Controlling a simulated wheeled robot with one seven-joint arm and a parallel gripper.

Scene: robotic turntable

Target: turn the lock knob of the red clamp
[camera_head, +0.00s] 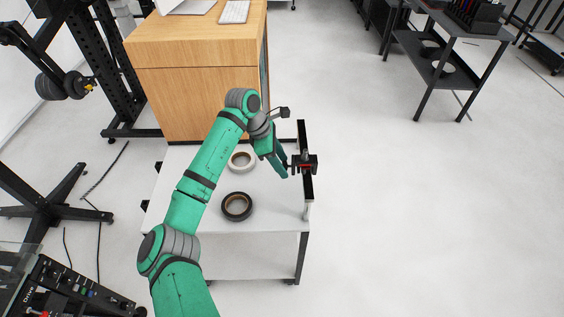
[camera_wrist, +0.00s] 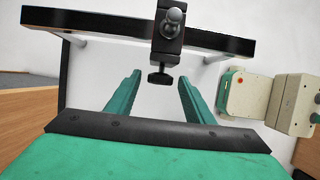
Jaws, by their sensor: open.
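The red clamp (camera_head: 305,166) is mostly black with a small red part, and sits on the black bar at the right edge of the white cart. In the wrist view the clamp (camera_wrist: 169,40) is on the black bar, with a round grey ball-shaped piece on its face. A dark lock knob (camera_wrist: 160,78) sticks out of the clamp toward me. My gripper (camera_wrist: 159,77) is open, with one green finger on each side of the knob. The fingers look apart from it. In the head view my gripper (camera_head: 284,172) is just left of the clamp.
A white tape roll (camera_head: 233,166) and a black tape roll (camera_head: 237,217) lie on the white cart (camera_head: 270,215). A wooden cabinet (camera_head: 190,95) stands behind it. A beige device (camera_wrist: 243,98) is at the right in the wrist view. The floor right of the cart is clear.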

